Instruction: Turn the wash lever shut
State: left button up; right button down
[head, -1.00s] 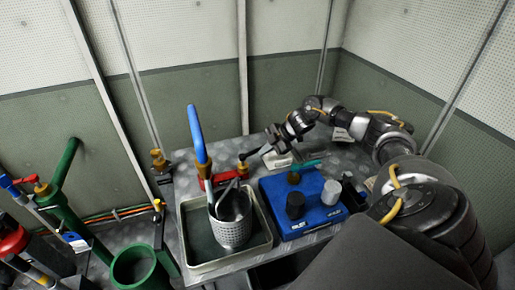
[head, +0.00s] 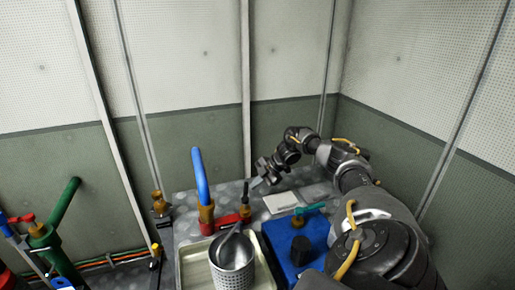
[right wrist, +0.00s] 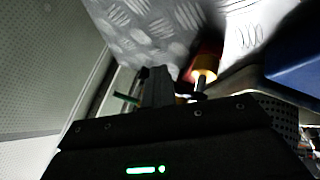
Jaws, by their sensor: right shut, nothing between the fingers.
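A red pipe piece (head: 228,219) joins a brass base under the blue upright spout (head: 200,175) to a smaller brass fitting. A short dark handle (head: 245,195), which looks like the wash lever, stands on that fitting. In the right wrist view the brass fitting (right wrist: 204,73) shows right of the fingers, with a dark part at its end. My right gripper (head: 256,183) is shut and empty, just right of the dark handle. Its shut fingers also show in the right wrist view (right wrist: 158,84). I cannot tell whether they touch the handle. My left gripper is out of view.
A metal tray (head: 190,270) holds a perforated basket (head: 233,265) in front of the spout. A blue box (head: 282,240) with a black knob and a teal-handled tool stands right of it. A pale flat block (head: 281,202) lies behind the box. Green pipework (head: 62,205) stands at left.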

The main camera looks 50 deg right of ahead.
aim_at(246, 183)
jog(key=shift+w+a, duration=0.3)
jog(key=shift+w, duration=0.5)
jog(key=shift+w+a, duration=0.3)
jog(key=shift+w, duration=0.45)
jog(key=shift+a, duration=0.1)
